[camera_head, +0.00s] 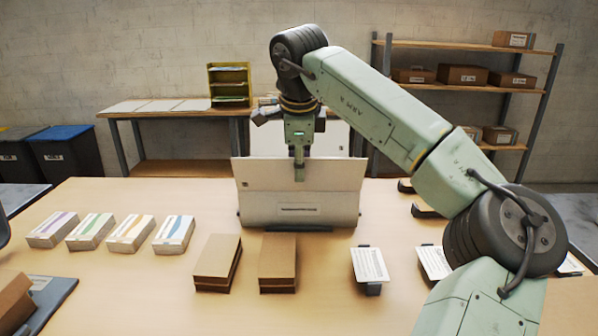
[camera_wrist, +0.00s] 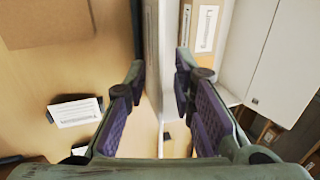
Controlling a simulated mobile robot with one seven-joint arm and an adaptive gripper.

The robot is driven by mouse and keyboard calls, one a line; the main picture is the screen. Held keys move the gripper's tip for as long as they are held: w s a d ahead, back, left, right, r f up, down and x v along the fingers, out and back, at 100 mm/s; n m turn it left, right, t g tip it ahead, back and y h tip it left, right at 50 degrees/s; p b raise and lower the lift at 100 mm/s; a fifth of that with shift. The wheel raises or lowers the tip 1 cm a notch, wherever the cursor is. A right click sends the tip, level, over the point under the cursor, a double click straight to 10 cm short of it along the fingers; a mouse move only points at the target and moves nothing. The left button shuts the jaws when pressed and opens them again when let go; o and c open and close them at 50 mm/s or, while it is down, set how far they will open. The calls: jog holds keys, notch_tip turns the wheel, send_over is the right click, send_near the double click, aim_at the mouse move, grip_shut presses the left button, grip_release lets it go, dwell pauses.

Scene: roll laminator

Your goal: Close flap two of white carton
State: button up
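The white carton (camera_head: 300,212) stands in the middle of the table, with a label on its near side. A wide pale flap (camera_head: 260,174) stands up and leans slightly back from it; I cannot tell which numbered flap it is. My gripper (camera_head: 299,176) points down at the flap's top edge, with one finger in front of the panel. In the wrist view, the fingers of my gripper (camera_wrist: 160,68) are apart, on either side of a thin upright white panel (camera_wrist: 151,45). A gap shows around the panel, so it does not look clamped. The far finger is hidden in the head view.
Two brown boxes (camera_head: 277,262) and several small striped cartons (camera_head: 129,233) lie front left of the carton. A card on a stand (camera_head: 370,266) is front right. My arm covers the right side. A shelf (camera_head: 465,88) stands behind.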

jog(key=shift+x, duration=1.45)
jog(key=shift+c, duration=0.3)
grip_shut()
